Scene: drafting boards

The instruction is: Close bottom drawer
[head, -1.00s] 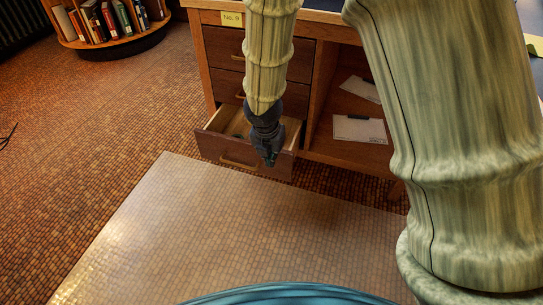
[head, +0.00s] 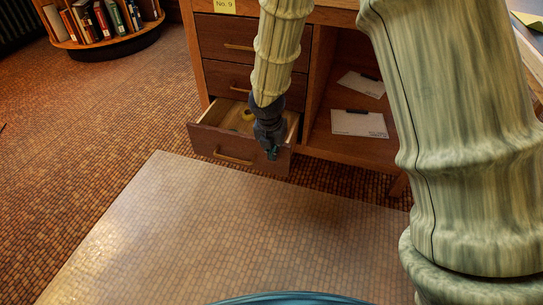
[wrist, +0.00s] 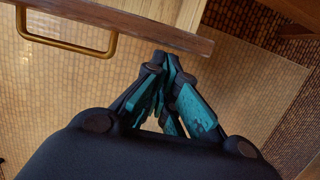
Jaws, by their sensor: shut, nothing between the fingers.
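The bottom drawer (head: 208,141) of the wooden desk stands open in the head view, pulled out toward me. In the wrist view, the drawer's top edge (wrist: 150,37) crosses above my fingertips (wrist: 168,62), with the handle (wrist: 70,46) to the left. I cannot tell whether the fingertips touch the drawer front.
Two upper drawers (head: 222,78) are shut. Open shelves to the right hold papers with dark clips (head: 358,123). A round bookshelf (head: 105,43) stands at the back left. The tiled floor (head: 100,120) to the left is clear.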

